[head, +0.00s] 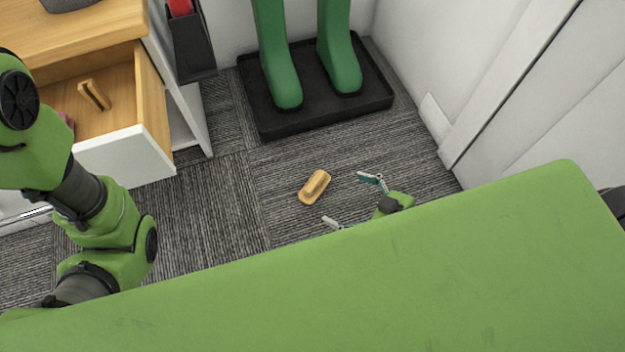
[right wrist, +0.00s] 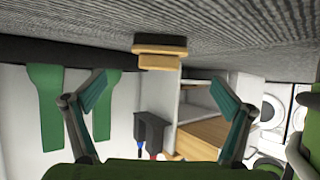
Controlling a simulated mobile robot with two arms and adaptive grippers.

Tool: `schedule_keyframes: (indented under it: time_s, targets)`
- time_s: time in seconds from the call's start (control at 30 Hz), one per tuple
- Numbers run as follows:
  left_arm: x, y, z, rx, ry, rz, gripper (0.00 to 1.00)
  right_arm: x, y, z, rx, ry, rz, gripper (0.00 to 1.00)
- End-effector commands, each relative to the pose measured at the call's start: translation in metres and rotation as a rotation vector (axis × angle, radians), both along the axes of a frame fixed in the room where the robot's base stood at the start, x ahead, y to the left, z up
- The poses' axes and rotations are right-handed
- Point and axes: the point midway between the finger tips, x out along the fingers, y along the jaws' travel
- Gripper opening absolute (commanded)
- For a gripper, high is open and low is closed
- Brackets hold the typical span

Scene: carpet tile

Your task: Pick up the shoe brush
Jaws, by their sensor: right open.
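The shoe brush (head: 315,187), a tan wooden block with a raised handle, lies on the grey carpet in the head view. My right gripper (head: 347,200) is open just to the right of it, its fingers spread and nothing between them. In the right wrist view, which looks upside down, the brush (right wrist: 158,52) shows ahead, centred between the spread fingertips of the right gripper (right wrist: 157,82) and apart from them. My left arm comes in at the left, but its gripper is not in view.
Green boots stand in a black tray (head: 270,122) beyond the brush. An open drawer (head: 125,150) at the left holds a similar wooden item (head: 94,94). A white wall (head: 480,60) bounds the right side. Carpet around the brush is clear.

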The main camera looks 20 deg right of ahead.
Motion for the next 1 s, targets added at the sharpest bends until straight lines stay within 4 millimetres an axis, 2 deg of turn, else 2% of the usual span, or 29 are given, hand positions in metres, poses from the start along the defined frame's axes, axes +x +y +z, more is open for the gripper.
schedule_keyframes:
  time_s: [0.03,0.23,0.57,0.8,1.0]
  targets:
    - [0.0,0.0,-0.008,0.0,0.0,0.0,0.56,0.009,0.006,-0.008,0.004,-0.004,-0.004,0.96]
    - [0.0,0.0,-0.017,0.0,0.0,0.0,0.56,0.034,0.023,-0.023,0.003,-0.003,-0.005,0.96]
    - [0.0,0.0,-0.023,0.0,0.0,0.0,0.56,0.049,0.034,-0.032,0.002,-0.002,-0.002,0.96]
    - [0.0,0.0,-0.036,0.001,-0.001,0.0,0.56,0.072,0.05,-0.046,0.004,-0.002,-0.003,0.96]
    - [0.0,0.0,-0.04,0.001,-0.001,0.0,0.56,0.082,0.056,-0.051,-0.001,-0.002,-0.001,0.96]
